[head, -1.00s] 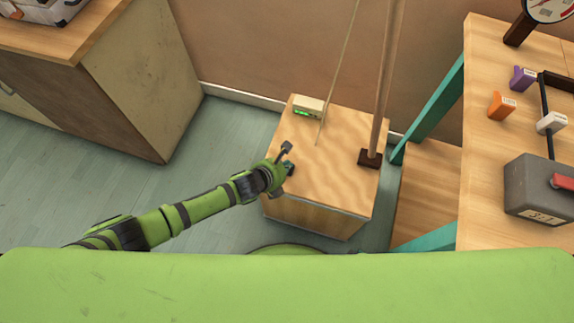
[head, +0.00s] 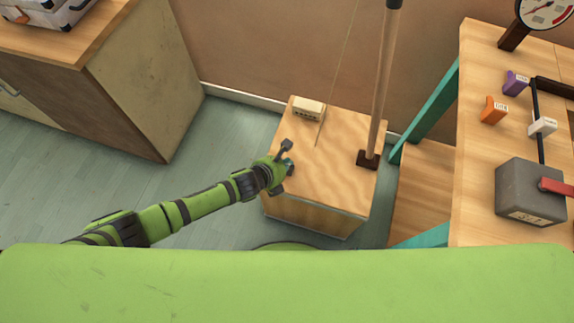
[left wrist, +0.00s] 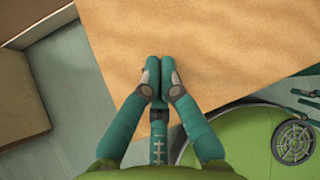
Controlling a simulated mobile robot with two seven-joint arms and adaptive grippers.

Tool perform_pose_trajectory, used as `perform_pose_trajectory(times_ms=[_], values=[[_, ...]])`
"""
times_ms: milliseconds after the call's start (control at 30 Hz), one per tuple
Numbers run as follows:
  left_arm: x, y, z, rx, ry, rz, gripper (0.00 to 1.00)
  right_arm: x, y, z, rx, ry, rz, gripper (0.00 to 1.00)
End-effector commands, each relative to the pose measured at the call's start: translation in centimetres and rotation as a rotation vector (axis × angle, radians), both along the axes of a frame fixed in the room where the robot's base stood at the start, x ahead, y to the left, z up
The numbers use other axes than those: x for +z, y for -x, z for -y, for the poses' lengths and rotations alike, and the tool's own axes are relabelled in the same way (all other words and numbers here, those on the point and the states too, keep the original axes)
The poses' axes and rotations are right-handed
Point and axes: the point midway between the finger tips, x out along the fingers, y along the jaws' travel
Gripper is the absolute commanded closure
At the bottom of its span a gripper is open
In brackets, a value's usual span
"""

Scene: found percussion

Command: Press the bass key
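No thing in view is readably marked as the bass key. A wooden box (head: 330,175) stands on the floor with an upright brown pole (head: 382,90), a thin string and a small cream block (head: 308,108) on top. My left gripper (head: 286,152) is over the box's left edge. In the left wrist view, the left gripper's teal fingertips (left wrist: 160,63) are together and empty over the wood top (left wrist: 210,45). Whether they touch it I cannot tell.
A table (head: 480,180) at the right holds orange (head: 494,110), purple (head: 516,83) and white (head: 543,126) labelled blocks, a gauge (head: 545,10) and a grey box (head: 528,190) with a red lever. A cabinet (head: 130,90) stands at the left. Floor (head: 215,150) between is clear.

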Motion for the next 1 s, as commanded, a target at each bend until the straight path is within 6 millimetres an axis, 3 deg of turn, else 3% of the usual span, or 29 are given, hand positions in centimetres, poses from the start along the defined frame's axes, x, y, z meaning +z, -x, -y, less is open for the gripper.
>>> perform_pose_trajectory(times_ms=[400,1000], values=[[4.5,0.0,0.0,0.0,0.0,0.0,1.0,4.7,-0.2,0.2,0.002,0.002,0.003,0.6],[4.5,0.0,0.0,0.0,0.0,0.0,1.0,4.7,-0.2,0.2,0.002,0.003,0.004,0.6]])
